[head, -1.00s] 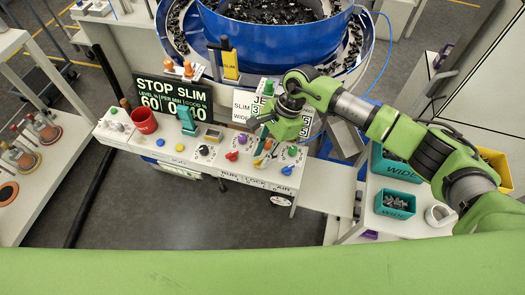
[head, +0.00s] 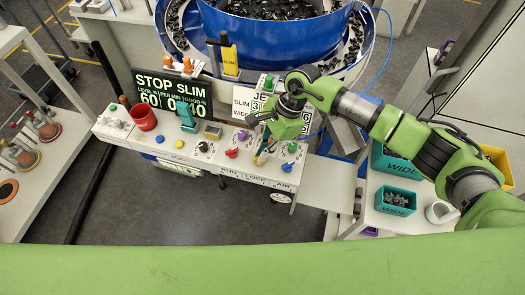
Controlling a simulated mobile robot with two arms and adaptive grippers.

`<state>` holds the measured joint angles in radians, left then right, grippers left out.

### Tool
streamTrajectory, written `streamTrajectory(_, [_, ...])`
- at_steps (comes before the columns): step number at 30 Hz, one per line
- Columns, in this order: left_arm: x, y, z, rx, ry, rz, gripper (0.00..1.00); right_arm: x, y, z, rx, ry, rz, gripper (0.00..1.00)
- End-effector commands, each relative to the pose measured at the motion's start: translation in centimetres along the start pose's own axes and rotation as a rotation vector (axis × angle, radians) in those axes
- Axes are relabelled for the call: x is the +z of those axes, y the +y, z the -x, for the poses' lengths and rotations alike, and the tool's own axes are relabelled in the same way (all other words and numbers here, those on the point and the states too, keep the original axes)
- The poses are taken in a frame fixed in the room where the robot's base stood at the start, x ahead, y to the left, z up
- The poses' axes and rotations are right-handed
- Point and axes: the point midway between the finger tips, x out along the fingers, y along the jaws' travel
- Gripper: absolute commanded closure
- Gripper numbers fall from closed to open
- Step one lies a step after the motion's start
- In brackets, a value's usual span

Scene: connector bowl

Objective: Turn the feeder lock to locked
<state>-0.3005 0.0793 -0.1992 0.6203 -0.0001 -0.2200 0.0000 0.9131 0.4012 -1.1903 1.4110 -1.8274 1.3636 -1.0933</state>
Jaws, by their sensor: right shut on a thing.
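The white control panel (head: 217,167) has RUN, LOCK and AIR lettered along its front edge. My right gripper (head: 261,157) points down at the LOCK position and is shut on the lock knob there. The fingers cover most of that knob, so I cannot tell which way it points. A red knob (head: 231,153) is to the left of the gripper, over RUN. A green knob (head: 292,148) is to the right, over AIR. A purple knob (head: 243,135) sits just behind. My left gripper is not in view.
A blue bowl feeder (head: 270,35) stands behind the panel. A red cup (head: 143,118) and a dark STOP SLIM display (head: 173,93) are at the panel's left. A teal WIDE bin (head: 395,202) stands on the right-hand table. The floor in front is clear.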

Motion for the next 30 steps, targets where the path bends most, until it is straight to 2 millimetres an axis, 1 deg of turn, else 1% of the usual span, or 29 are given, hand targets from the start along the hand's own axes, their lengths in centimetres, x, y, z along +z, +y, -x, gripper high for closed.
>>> streamTrajectory(5, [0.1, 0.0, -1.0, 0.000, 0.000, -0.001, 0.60, -0.1, 0.1, -0.2, -0.051, -0.001, -0.115, 1.00])
streamTrajectory(17, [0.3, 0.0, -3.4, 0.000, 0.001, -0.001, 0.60, 0.1, 0.5, -0.3, -0.195, -0.002, -0.458, 1.00])
streamTrajectory(30, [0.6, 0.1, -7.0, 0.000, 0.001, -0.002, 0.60, 0.3, 0.8, -0.5, -0.355, -0.004, -0.844, 1.00])
